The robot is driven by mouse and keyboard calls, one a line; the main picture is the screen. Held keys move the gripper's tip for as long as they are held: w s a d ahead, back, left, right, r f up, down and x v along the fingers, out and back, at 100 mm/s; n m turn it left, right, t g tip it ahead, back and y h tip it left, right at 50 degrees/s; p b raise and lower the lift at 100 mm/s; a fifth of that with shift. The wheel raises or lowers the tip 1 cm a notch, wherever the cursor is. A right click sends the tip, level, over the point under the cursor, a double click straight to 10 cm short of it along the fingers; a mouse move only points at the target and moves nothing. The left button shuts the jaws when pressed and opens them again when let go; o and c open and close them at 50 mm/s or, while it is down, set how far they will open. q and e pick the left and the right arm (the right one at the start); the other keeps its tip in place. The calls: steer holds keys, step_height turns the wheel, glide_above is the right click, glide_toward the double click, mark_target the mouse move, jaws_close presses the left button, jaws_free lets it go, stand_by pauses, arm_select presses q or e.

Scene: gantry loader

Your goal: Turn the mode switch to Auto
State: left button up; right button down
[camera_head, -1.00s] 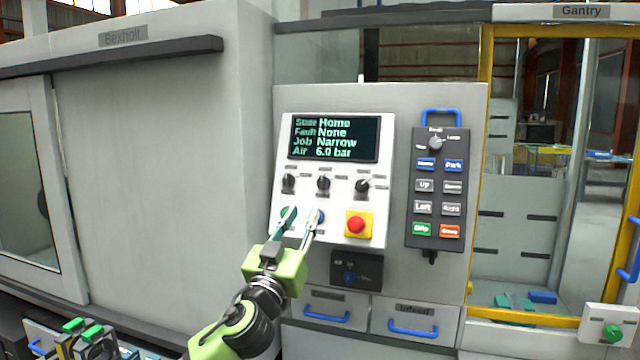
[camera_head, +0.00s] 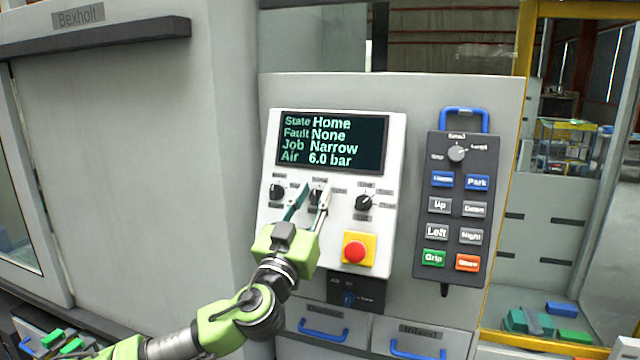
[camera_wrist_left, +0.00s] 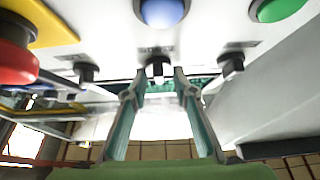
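A white operator panel (camera_head: 335,230) has a row of three black rotary knobs: left knob (camera_head: 277,192), middle knob (camera_head: 316,195) and right knob (camera_head: 364,203). Their small labels are too blurred to read, so I cannot tell which is the mode switch. My left gripper (camera_head: 315,189) is open, its fingertips either side of the middle knob in the head view. In the left wrist view the middle knob (camera_wrist_left: 157,67) sits between and just beyond the fingertips; contact cannot be told. My right gripper is not in view.
The screen (camera_head: 332,142) reads State Home, Fault None, Job Narrow, Air 6.0 bar. A red emergency button (camera_head: 355,251) sits below the right knob. A button pendant (camera_head: 456,208) hangs to the right. Blue and green buttons show near the knobs in the left wrist view.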

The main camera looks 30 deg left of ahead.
arm_select(q)
steer(key=shift+s+r, duration=0.15)
steer(key=shift+s, duration=0.05)
steer(key=shift+c, duration=0.4)
jaws_close()
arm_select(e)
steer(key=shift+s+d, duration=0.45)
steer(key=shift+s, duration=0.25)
